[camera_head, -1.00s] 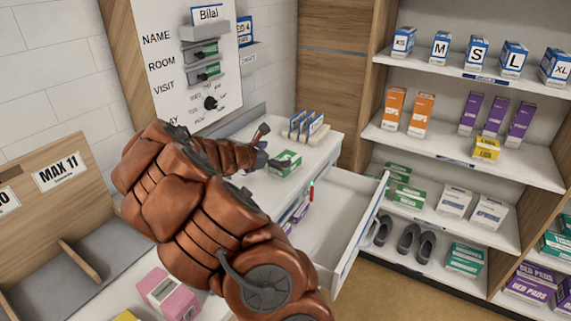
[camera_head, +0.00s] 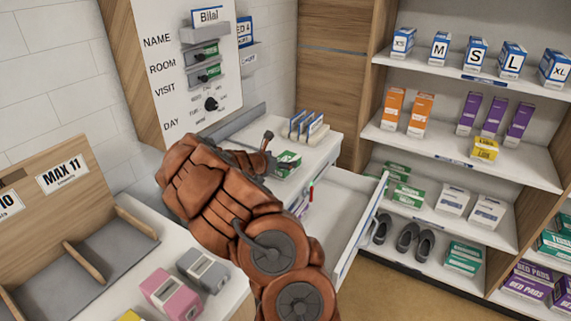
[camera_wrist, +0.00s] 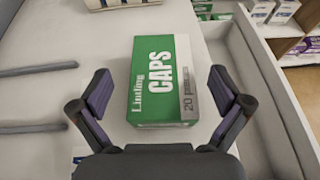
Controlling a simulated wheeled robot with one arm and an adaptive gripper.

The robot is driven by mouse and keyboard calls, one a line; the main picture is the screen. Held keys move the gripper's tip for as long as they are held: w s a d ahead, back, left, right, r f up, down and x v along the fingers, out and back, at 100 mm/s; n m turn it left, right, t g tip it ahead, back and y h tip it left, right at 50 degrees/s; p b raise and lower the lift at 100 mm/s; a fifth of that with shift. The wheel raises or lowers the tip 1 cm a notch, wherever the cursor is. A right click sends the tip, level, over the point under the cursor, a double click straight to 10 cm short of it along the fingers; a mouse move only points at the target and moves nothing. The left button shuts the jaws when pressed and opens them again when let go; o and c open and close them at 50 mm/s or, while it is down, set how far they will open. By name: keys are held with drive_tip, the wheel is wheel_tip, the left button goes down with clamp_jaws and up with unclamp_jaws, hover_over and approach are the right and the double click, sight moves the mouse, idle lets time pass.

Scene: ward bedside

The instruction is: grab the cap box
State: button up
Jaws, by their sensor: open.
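The cap box (camera_wrist: 162,75) is green and white, with "CAPS" and "20" printed on its top. It lies on the white bedside surface. In the wrist view my gripper (camera_wrist: 163,90) is open, with one dark finger on each side of the box's near end and a visible gap on both sides. In the head view the box (camera_head: 287,163) sits beside the end of my arm, partly hidden by it. The gripper's fingers are mostly hidden in that view.
An open white drawer (camera_head: 335,215) juts out to the right of the box. Card holders (camera_head: 308,127) stand behind it. Pink (camera_head: 171,292) and grey (camera_head: 203,268) boxes lie at the front left. Stocked shelves (camera_head: 470,150) fill the right.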

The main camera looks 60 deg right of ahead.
sight(286, 158)
drive_tip(key=shift+p+x, duration=0.55)
drive_tip(key=shift+x, duration=1.1)
drive_tip(key=shift+s+f, duration=0.1)
drive_tip(key=c, duration=1.2)
